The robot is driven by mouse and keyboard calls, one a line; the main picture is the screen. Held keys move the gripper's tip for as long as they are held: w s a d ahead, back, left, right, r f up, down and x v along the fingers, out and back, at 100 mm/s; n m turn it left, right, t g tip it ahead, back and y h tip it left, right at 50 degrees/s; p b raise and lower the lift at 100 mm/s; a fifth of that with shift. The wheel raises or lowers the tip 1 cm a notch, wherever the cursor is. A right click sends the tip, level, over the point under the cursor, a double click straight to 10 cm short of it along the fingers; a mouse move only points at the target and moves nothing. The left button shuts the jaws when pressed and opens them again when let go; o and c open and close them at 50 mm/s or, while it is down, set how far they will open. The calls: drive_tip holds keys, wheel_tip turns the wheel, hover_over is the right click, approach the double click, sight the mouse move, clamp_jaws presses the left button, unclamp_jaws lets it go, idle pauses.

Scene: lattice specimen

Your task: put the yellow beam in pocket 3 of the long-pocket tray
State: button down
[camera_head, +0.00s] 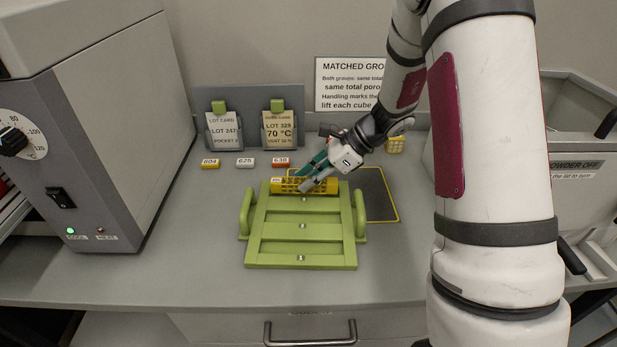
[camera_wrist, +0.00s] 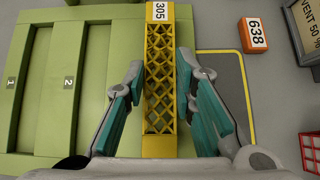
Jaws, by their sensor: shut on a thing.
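The yellow lattice beam (camera_head: 284,187), labelled 305 in the wrist view (camera_wrist: 160,45), lies lengthwise along the far side of the green long-pocket tray (camera_head: 300,263). My gripper (camera_head: 307,183) is shut on the beam, with one teal finger on each long side. In the wrist view the tray (camera_wrist: 40,100) shows pockets marked 1 and 2 at left, both empty. The beam covers the strip beyond pocket 2, where the third pocket would be, and no mark 3 shows. I cannot tell whether the beam rests on the pocket floor or is slightly above it.
A grey oven (camera_head: 110,130) stands left.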

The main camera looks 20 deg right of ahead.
sight(324, 181)
drive_tip(key=shift+f+b, duration=0.35)
drive_tip(key=shift+f, duration=0.2)
idle(1.0)
drive_tip(key=c, duration=0.7)
unclamp_jaws()
drive_tip(key=shift+c, duration=0.2)
drive_tip(key=shift+p+v, duration=1.25)
drive_tip(key=shift+v, duration=1.3)
drive_tip(key=v, duration=1.2)
